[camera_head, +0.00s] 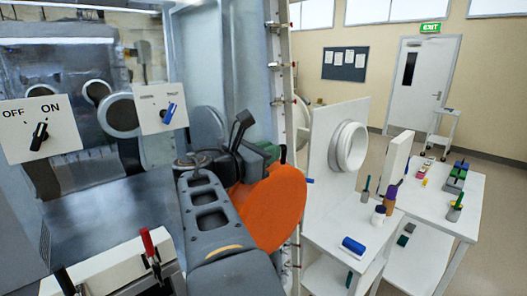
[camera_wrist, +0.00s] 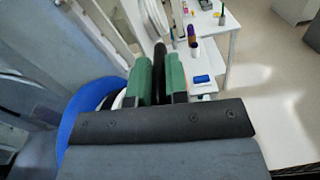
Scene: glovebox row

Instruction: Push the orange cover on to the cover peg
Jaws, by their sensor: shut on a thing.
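The orange cover (camera_head: 270,208) is a large round disc at the middle of the head view, beside the white upright frame (camera_head: 295,125). My gripper (camera_head: 270,152) is at its upper edge, with green fingers partly hidden by my arm. In the wrist view, the green fingers of my gripper (camera_wrist: 160,78) are shut on a black bar (camera_wrist: 160,58), which looks like the cover's handle.
A blue ring (camera_wrist: 82,108) lies left of my fingers in the wrist view. A white panel with a round port (camera_head: 348,147) stands right of the cover. White tables (camera_head: 345,225) with bottles and a blue cylinder (camera_head: 353,245) stand at the right. A red-handled lever (camera_head: 148,243) is front left.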

